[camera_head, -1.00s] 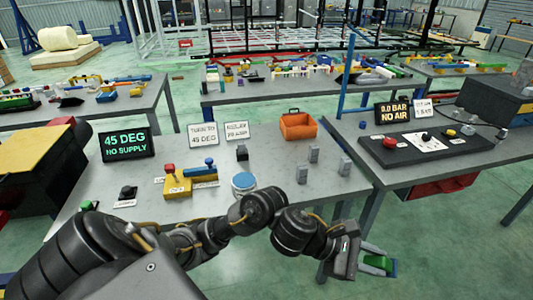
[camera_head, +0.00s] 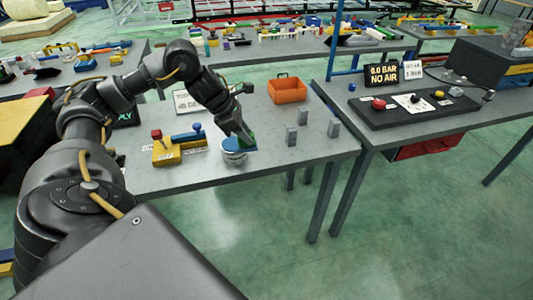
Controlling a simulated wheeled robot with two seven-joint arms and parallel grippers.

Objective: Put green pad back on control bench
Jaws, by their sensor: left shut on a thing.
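My left gripper (camera_head: 243,140) is shut on the green pad, which shows only as a thin green edge (camera_head: 253,141) beside the fingers. It is at the round blue-topped tin (camera_head: 234,157) on the near bench (camera_head: 190,184). I cannot tell whether the pad touches the tin or hangs just above it. A yellow block with a red knob and a blue lever (camera_head: 178,150) stands left of the tin. My right gripper is not in view.
Small grey blocks (camera_head: 291,136) stand right of the tin. An orange tool box (camera_head: 288,90) is behind. The right-hand bench (camera_head: 440,135) carries a dark control panel (camera_head: 412,106) and a "0.0 BAR NO AIR" display (camera_head: 382,77). My left arm partly covers the "45 DEG" display.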

